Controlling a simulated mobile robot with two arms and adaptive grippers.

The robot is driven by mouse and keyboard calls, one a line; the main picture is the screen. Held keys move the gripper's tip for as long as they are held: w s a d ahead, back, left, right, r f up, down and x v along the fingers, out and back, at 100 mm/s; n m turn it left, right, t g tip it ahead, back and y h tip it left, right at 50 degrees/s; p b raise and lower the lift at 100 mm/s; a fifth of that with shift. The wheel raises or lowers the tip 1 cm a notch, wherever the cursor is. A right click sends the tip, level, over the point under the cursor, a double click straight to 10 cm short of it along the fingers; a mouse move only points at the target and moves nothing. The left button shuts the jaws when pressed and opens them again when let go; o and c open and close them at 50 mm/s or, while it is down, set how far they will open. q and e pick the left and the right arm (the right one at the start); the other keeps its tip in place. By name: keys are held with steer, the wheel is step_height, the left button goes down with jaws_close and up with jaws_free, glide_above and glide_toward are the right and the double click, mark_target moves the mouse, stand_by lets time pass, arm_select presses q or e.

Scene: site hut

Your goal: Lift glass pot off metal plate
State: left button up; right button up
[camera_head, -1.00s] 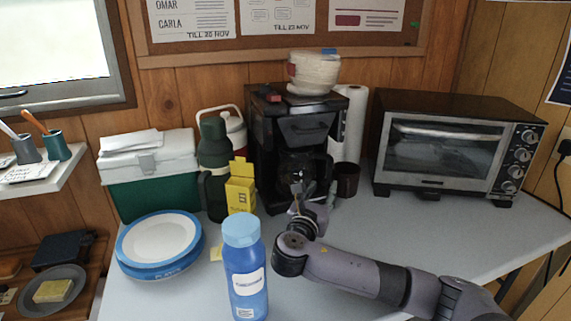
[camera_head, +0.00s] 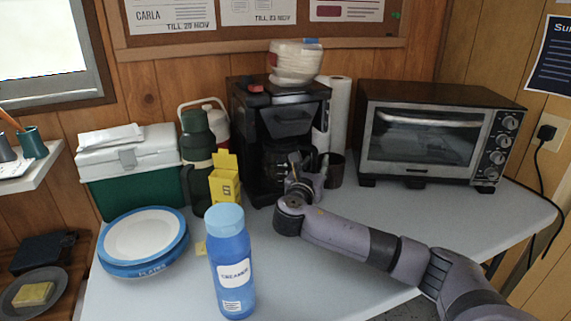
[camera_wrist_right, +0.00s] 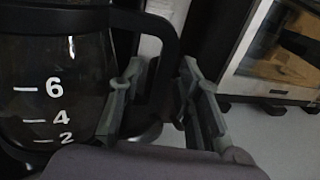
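The glass pot (camera_head: 276,160) sits in the black coffee machine (camera_head: 243,150), dark and partly covered by my right gripper. In the right wrist view the pot (camera_wrist_right: 50,70) shows white level marks and a black handle (camera_wrist_right: 166,50). My right gripper (camera_head: 307,166) is at the pot's right side. Its fingers (camera_wrist_right: 163,90) stand apart, one on each side of the handle, with a small gap on the pot side. A pale metal rim, seemingly the metal plate (camera_wrist_right: 146,132), shows low beside the pot; the rest is hidden. My left gripper is not in view.
A dark mug (camera_head: 335,170) and a paper towel roll (camera_head: 340,112) stand right of the machine, near the toaster oven (camera_head: 420,187). A yellow box (camera_head: 224,186), green flask (camera_head: 197,150) and blue creamer bottle (camera_head: 232,265) stand left. The table's right front is clear.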

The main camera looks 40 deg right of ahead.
jaws_close()
stand_by(0.6)
